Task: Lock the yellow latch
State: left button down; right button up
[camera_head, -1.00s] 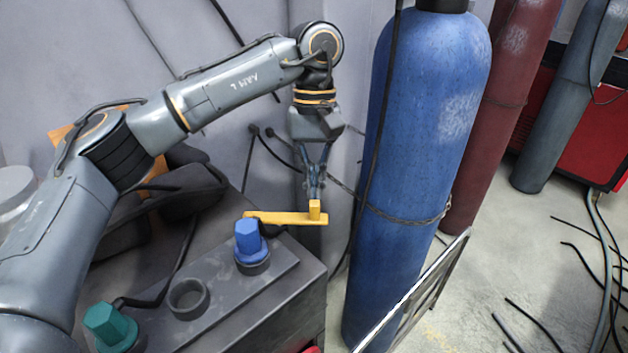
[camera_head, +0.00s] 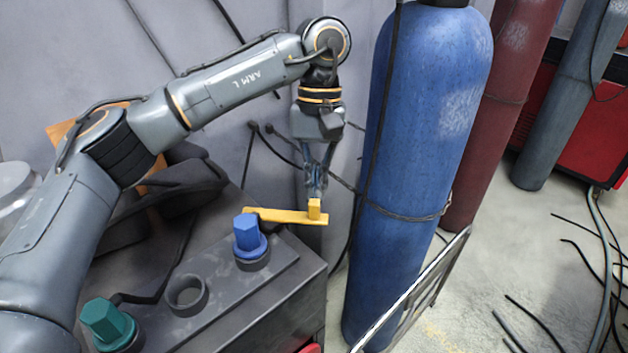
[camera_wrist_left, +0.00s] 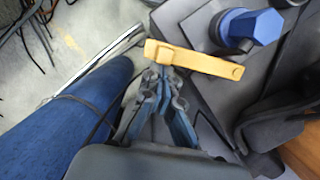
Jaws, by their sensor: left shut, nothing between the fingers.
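The yellow latch (camera_head: 287,216) is a flat bar with a small upright block at its right end. It lies across the back right corner of the dark box, behind the blue hexagonal plug. My left gripper (camera_head: 315,192) points down just behind the block end. Its fingers are shut with nothing between them. In the left wrist view the latch (camera_wrist_left: 195,59) crosses just beyond the fingertips (camera_wrist_left: 165,78), and I cannot tell whether they touch it. My right gripper is not in view.
The blue plug (camera_head: 248,234) and green plug (camera_head: 105,322) stand on the dark box (camera_head: 235,290), with an empty ring (camera_head: 187,294) between them. A tall blue cylinder (camera_head: 415,150) stands close to the right of the gripper. A metal frame edge (camera_head: 415,290) leans in front of it.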

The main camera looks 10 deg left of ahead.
aim_at(315, 206)
pick_arm(q)
jog(key=s+m, duration=0.3)
jog(key=s+d+m+y, duration=0.1)
jog(key=shift+s+m, duration=0.3)
jog(key=shift+s+a+m, duration=0.15)
jog(key=shift+s+m, duration=0.75)
jog(key=shift+s, duration=0.05)
jog(key=shift+w, duration=0.15)
jog(key=shift+w+a, duration=0.4)
jog(key=shift+w, duration=0.2)
jog(key=v, duration=1.2)
jog(key=shift+s+d, duration=0.15)
jog(key=shift+d, duration=0.1)
